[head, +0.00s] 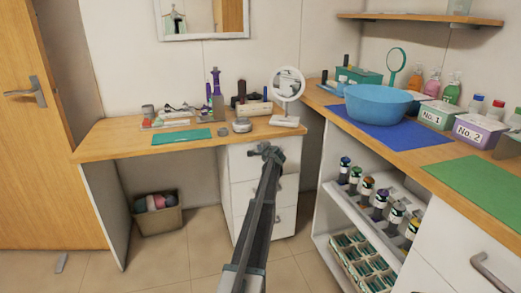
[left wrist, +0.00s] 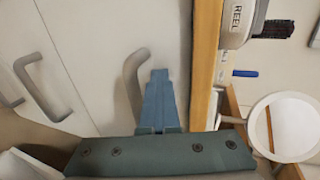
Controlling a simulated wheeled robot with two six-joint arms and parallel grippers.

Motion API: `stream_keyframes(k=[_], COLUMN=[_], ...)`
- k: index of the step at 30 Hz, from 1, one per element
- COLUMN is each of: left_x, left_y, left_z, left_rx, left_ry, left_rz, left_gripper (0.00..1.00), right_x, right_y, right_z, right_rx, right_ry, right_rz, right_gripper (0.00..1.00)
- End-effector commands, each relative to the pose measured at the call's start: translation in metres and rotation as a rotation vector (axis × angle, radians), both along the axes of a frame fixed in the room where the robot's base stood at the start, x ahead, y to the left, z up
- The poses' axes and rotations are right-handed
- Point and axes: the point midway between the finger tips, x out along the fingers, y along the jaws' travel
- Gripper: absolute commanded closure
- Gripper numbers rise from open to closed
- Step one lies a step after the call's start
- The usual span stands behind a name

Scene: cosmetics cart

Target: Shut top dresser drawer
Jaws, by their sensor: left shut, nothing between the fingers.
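The white dresser (head: 290,215) stands under the right end of the wooden desk, with several drawers stacked in its front. The top drawer (head: 240,163) is just under the desk top, and my left arm covers part of it. Its front and grey handle (left wrist: 131,82) show close up in the left wrist view. No open gap shows above the drawer front, but I cannot tell whether it is fully flush. My left gripper (head: 271,152) is shut and empty in front of the top drawer. Its fingertips (left wrist: 158,85) are beside the handle; contact cannot be told. My right gripper is out of view.
The desk top (head: 105,138) carries bottles, a round mirror (head: 288,85) and small items above the drawers. A shelf cart (head: 335,205) with bottles stands to the right. A basket (head: 160,218) is on the floor at the left. The floor before the dresser is clear.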

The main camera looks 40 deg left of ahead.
Motion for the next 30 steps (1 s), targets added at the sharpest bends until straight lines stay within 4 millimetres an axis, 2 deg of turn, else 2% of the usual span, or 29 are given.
stream_keyframes(k=[2, 8, 14, 24, 30], left_x=[0.004, -0.005, -0.027, -0.070, -0.079], left_y=[0.007, -0.004, -0.030, -0.090, -0.106], left_z=[0.002, 0.002, 0.003, 0.028, 0.032], left_rx=[0.008, 0.008, 0.004, 0.002, 0.002], left_ry=[-0.002, -0.001, -0.002, 0.000, -0.001], left_rz=[-0.003, -0.003, -0.004, -0.003, -0.003], left_gripper=[1.00, 1.00, 1.00, 1.00, 1.00], right_x=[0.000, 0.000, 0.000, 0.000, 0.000], right_y=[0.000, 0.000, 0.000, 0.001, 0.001], right_z=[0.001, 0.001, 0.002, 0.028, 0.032], right_rx=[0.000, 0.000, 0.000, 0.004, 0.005], right_ry=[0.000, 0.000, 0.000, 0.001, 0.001], right_rz=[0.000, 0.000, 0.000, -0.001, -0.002], right_gripper=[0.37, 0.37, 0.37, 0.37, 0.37])
